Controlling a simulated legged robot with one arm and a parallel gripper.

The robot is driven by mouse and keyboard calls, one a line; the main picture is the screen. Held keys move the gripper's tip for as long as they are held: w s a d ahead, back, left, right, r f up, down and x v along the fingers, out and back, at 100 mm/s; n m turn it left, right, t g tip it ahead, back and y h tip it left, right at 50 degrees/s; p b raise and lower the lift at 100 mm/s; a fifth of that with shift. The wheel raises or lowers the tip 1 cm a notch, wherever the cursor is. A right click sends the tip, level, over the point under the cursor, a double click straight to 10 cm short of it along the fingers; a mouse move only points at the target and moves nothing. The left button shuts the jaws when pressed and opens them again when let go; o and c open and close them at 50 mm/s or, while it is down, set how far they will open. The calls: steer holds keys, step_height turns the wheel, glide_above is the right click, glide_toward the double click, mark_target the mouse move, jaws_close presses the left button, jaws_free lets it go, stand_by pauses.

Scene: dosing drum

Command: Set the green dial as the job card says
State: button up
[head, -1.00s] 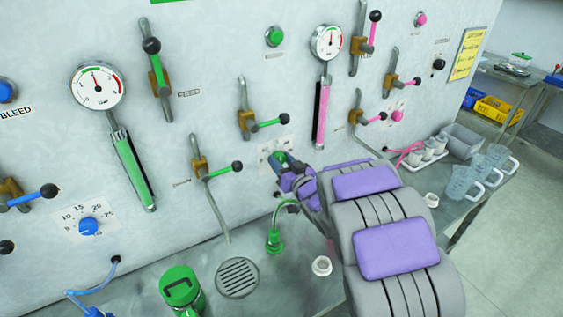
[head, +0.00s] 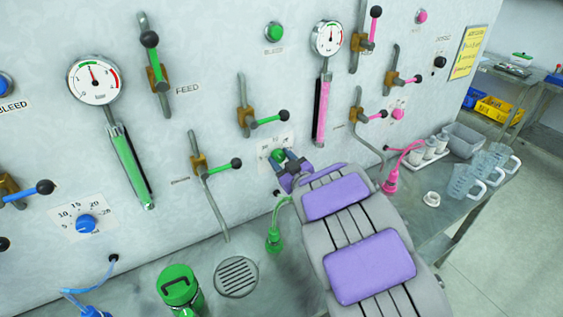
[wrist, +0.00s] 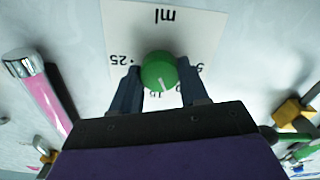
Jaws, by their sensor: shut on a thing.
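The green dial (head: 278,156) sits on a white scale plate on the wall panel. In the wrist view the green dial (wrist: 159,72) lies between my gripper's two dark fingers. My gripper (wrist: 160,88) is shut on it; it also shows in the head view (head: 287,166). The scale plate (wrist: 133,38) appears upside down, with "ml" and "25" readable and other numbers partly hidden by the fingers. The dial's white pointer line points down in the wrist picture, near a partly covered number. The yellow job card (head: 466,52) hangs at the right of the panel; its writing is too small to read.
Green-handled levers (head: 268,119) stand left of the dial, pink ones (head: 371,117) to its right. A green nozzle (head: 274,238) hangs just below. A blue dial (head: 87,224) is far left. A green-lidded container (head: 179,289), drain grate (head: 237,277) and clear jugs (head: 462,181) are on the bench.

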steer(key=shift+f+n+b, duration=0.1)
steer(key=shift+n+b, duration=0.6)
steer(key=shift+n, duration=1.2)
steer(key=o, duration=1.1)
steer(key=shift+a, duration=0.15)
steer(key=shift+c, duration=0.2)
steer(key=shift+s, duration=0.1)
